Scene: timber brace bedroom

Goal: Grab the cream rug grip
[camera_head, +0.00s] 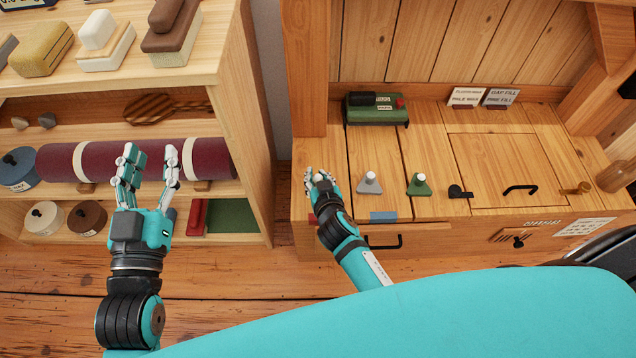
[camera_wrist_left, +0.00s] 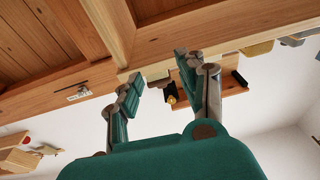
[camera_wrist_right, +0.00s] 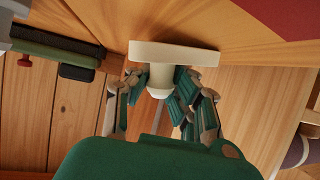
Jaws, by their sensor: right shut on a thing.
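The cream rug grip (camera_wrist_right: 174,53) shows in the right wrist view as a flat cream plate with a short round stem. Its stem is between the fingers of my right gripper (camera_wrist_right: 160,92), which is shut on it. In the head view my right gripper (camera_head: 320,180) is over the left end of the wooden bench, and its fingers hide most of the grip. My left gripper (camera_head: 150,160) is open and empty in front of the shelf, with its fingers apart; they also show in the left wrist view (camera_wrist_left: 160,88).
On the bench (camera_head: 440,232), a grey grip (camera_head: 369,184) and a green grip (camera_head: 419,185) stand right of my right gripper. A green box (camera_head: 377,112) is behind. The shelf (camera_head: 235,90) holds blocks, a maroon roll (camera_head: 215,158) and round tins.

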